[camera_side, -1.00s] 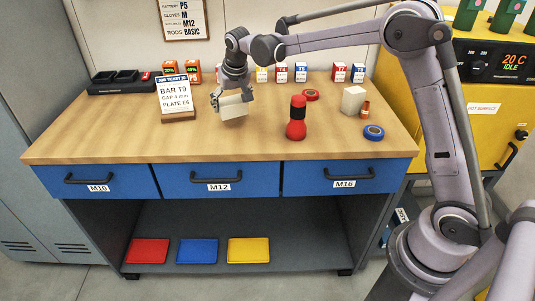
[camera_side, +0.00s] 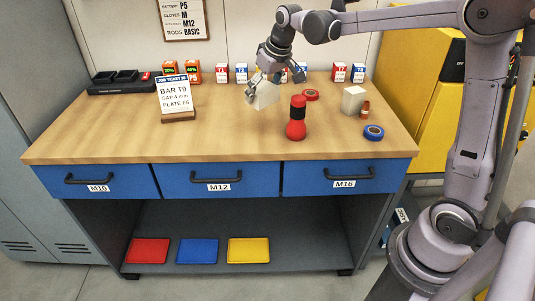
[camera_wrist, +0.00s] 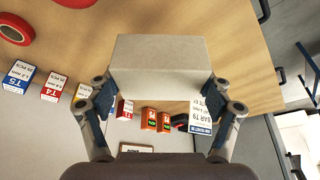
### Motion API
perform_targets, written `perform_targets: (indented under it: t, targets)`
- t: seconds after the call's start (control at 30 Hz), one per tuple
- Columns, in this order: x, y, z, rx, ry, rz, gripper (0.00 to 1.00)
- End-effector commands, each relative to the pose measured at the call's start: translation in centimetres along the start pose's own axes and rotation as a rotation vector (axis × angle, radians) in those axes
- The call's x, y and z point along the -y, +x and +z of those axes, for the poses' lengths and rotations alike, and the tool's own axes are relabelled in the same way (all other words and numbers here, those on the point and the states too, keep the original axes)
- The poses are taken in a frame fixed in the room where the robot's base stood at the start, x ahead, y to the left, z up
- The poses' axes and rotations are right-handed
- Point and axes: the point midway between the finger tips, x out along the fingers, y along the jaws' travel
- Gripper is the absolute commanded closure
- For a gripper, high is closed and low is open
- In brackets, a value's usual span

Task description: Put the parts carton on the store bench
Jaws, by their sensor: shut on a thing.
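A plain cream carton (camera_side: 266,96) is held in my gripper (camera_side: 262,86) over the back middle of the wooden-topped bench (camera_side: 220,135). The side view does not clearly show how high its underside is above the bench. In the wrist view the carton (camera_wrist: 158,66) sits between the two fingers of my gripper (camera_wrist: 160,92), one finger on each side. A second pale block (camera_side: 354,100) stands on the bench at the right. I cannot tell from any label which block is the parts carton.
A red and black bottle (camera_side: 297,118) stands in front, right of the carton. A red tape roll (camera_side: 310,95), a blue tape roll (camera_side: 373,132) and a copper piece (camera_side: 365,109) lie to the right. Small labelled boxes (camera_side: 241,72) and a job card (camera_side: 175,98) stand behind and left.

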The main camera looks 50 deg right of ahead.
Motion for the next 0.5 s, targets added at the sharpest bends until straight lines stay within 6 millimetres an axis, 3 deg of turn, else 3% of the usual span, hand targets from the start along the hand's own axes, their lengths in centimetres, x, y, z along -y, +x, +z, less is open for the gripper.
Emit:
perform_targets:
  t: [0.1,0.33,0.5]
  targets:
    - [-1.2,-0.2,0.1,-0.001,-0.026,-0.01,0.55]
    - [-6.8,-0.9,-0.2,-0.001,-0.028,-0.011,0.55]
    - [-7.9,-0.6,-0.5,-0.003,-0.034,-0.014,0.55]
